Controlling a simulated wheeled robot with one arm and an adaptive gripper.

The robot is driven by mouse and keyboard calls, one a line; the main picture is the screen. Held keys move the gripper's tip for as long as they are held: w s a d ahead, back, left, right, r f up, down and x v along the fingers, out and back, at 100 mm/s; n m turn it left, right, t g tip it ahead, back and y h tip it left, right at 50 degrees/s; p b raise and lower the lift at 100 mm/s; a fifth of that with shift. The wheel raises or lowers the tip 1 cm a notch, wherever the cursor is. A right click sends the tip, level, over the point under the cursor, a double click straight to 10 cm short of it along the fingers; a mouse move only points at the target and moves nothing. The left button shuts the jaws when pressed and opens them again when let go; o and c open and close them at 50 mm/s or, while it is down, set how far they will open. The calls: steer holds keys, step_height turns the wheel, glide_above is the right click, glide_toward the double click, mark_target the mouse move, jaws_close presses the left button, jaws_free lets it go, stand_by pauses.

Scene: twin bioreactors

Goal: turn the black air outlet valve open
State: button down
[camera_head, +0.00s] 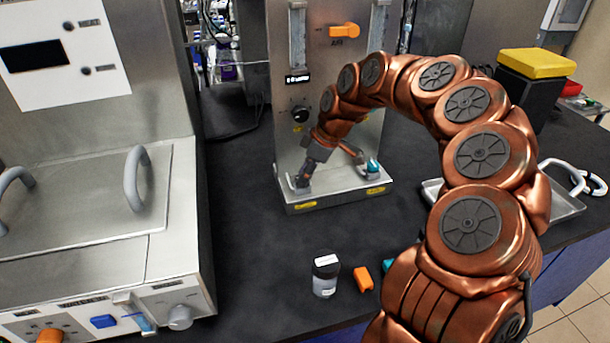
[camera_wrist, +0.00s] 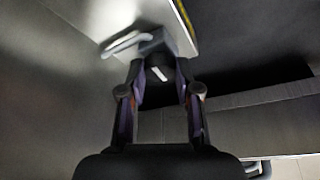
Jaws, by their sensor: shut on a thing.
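In the wrist view, a black valve handle (camera_wrist: 157,62) with a white mark sits between the two fingers of my gripper (camera_wrist: 160,85), which is shut on it. In the head view, my gripper (camera_head: 302,181) reaches down to the left end of the metal ledge (camera_head: 340,199) at the foot of the upright panel. The black valve is hidden there by my gripper and arm. A pale grey hose or fitting (camera_wrist: 124,42) shows just beyond the handle in the wrist view.
A teal-topped valve (camera_head: 373,167) stands at the ledge's right end. A black dial (camera_head: 300,114) and an orange valve (camera_head: 344,31) are on the panel above. A steel unit (camera_head: 90,200) stands left.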

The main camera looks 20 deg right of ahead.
steer(key=shift+n, duration=0.5)
steer(key=c, duration=0.8)
jaws_free()
steer(key=shift+r, duration=0.1)
steer(key=v, duration=1.2)
steer(key=shift+w, duration=0.2)
